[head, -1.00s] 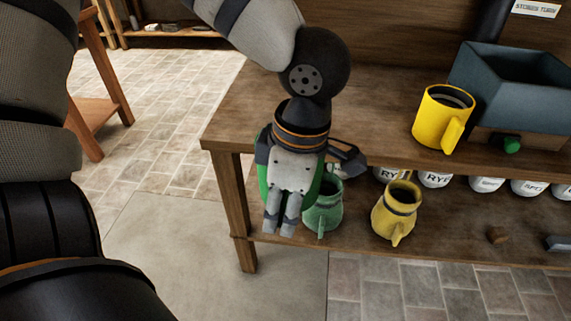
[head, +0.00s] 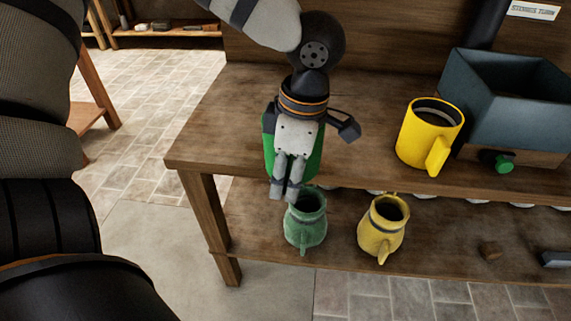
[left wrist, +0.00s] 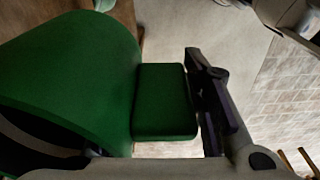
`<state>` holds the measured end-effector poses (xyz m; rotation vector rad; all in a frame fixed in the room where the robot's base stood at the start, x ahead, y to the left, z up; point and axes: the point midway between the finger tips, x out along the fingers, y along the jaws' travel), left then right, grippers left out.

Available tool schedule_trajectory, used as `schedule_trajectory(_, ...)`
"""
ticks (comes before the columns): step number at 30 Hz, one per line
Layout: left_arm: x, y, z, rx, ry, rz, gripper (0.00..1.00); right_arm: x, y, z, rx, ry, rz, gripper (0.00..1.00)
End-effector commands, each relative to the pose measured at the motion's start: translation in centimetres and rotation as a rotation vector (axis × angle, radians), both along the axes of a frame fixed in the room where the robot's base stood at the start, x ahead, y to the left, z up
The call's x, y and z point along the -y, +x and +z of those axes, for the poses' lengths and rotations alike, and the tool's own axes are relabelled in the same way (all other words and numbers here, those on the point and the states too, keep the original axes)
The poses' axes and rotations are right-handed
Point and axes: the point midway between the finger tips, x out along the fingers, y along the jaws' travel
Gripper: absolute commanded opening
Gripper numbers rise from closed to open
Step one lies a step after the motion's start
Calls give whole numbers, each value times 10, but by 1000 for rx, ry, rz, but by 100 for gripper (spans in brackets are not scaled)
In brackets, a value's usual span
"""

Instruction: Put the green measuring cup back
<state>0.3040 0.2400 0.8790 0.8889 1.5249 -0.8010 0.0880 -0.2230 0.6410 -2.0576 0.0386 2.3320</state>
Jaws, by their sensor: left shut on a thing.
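My left gripper (head: 285,192) points down and is shut on the green measuring cup (head: 315,155), which is mostly hidden behind the fingers in the head view. The left wrist view shows the cup's large green body (left wrist: 85,65) and its block-like handle (left wrist: 165,100) beside a dark finger. In the head view the cup overlaps the front edge of the wooden bench top (head: 225,130); its exact height there is hard to tell. A yellow measuring cup (head: 425,130) stands upright on the bench top, to the right. My right gripper is not in view.
A blue-grey bin (head: 510,100) with a green knob (head: 503,162) stands right of the yellow cup. A green jug (head: 305,225) and a yellow jug (head: 380,228) stand on the lower shelf (head: 440,250). The bench top left of the yellow cup is clear.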

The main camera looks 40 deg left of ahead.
Motion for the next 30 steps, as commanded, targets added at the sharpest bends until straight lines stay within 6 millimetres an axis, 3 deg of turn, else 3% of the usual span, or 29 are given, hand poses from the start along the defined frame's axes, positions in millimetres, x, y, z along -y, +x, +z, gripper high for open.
schedule_trajectory(11,-26,42,-5,1,1,3,0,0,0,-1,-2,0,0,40)
schedule_trajectory(21,-49,80,-16,-8,0,2,0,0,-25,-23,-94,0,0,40)
schedule_trajectory(30,-52,85,-25,-1,1,-1,0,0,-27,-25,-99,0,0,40)
